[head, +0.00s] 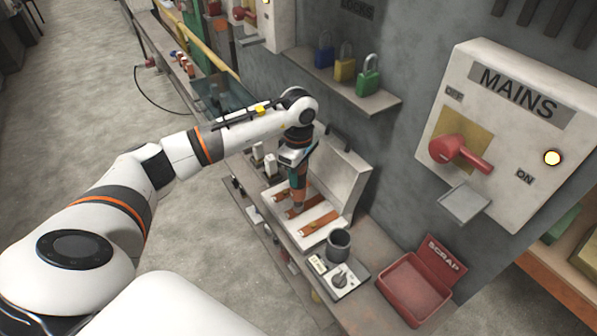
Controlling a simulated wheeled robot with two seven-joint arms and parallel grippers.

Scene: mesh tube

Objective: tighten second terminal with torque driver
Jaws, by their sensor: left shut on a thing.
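My left arm reaches in from the left, and my left gripper (294,158) points down over an open white box on the bench. It is shut on the torque driver (300,178), which looks teal and stands roughly upright below the jaws. The driver's lower end meets or hangs just above the copper strips; I cannot tell whether it touches. Copper strips (319,222) lie side by side on the white base (305,232). The terminal screws are too small to make out, and the driver covers part of the strips. My right gripper is not in view.
A dark cup (339,243) and a small panel with a knob (341,281) stand in front of the box. A red scrap bin (415,288) is at the right. The box's raised lid (345,175), the padlock shelf (345,85) and the MAINS switch (500,130) are close by.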

